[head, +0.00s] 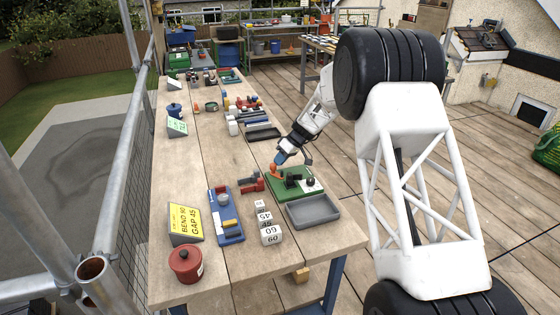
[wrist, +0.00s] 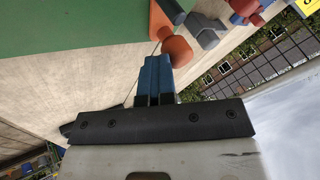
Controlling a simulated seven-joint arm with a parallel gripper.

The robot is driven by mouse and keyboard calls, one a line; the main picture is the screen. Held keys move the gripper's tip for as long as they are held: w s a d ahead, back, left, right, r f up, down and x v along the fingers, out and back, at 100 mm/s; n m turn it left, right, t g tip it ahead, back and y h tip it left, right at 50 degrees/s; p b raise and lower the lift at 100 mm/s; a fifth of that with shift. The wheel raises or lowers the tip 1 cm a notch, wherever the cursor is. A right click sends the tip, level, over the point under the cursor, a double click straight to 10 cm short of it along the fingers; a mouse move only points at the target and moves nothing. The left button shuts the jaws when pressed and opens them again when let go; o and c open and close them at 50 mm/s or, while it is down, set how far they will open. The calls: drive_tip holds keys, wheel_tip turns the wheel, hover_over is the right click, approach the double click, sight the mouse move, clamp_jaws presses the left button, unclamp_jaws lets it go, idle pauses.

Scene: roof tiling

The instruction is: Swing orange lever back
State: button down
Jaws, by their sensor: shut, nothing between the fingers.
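The orange lever (head: 274,171) stands at the left end of a green base (head: 284,190) on the workbench. In the wrist view its rounded orange knob (wrist: 177,50) is just beyond the fingertips, with the orange lever body (wrist: 160,20) behind it. My gripper (head: 281,156) is shut and empty, its blue fingers (wrist: 155,75) together. The fingertips are right by the knob; I cannot tell if they touch it. Dark parts and a white piece sit on the green base to the right of the lever.
A grey tray (head: 313,211) lies in front of the green base. Number blocks (head: 271,234), a blue fixture (head: 226,222), a red clamp-like part (head: 251,182), a yellow sign (head: 186,221) and a red pot (head: 185,263) stand nearby. Bare bench shows beyond the red part.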

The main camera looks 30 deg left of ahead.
drive_tip(key=shift+w+f, duration=0.1)
drive_tip(key=shift+w, duration=0.15)
drive_tip(key=w, duration=0.2)
drive_tip(key=w+d, duration=0.1)
drive_tip(key=shift+w+d+r, duration=0.1)
drive_tip(key=shift+w+r, duration=0.1)
drive_tip(key=shift+r, duration=0.2)
drive_tip(key=v, duration=0.9)
drive_tip(key=shift+d+r, duration=0.25)
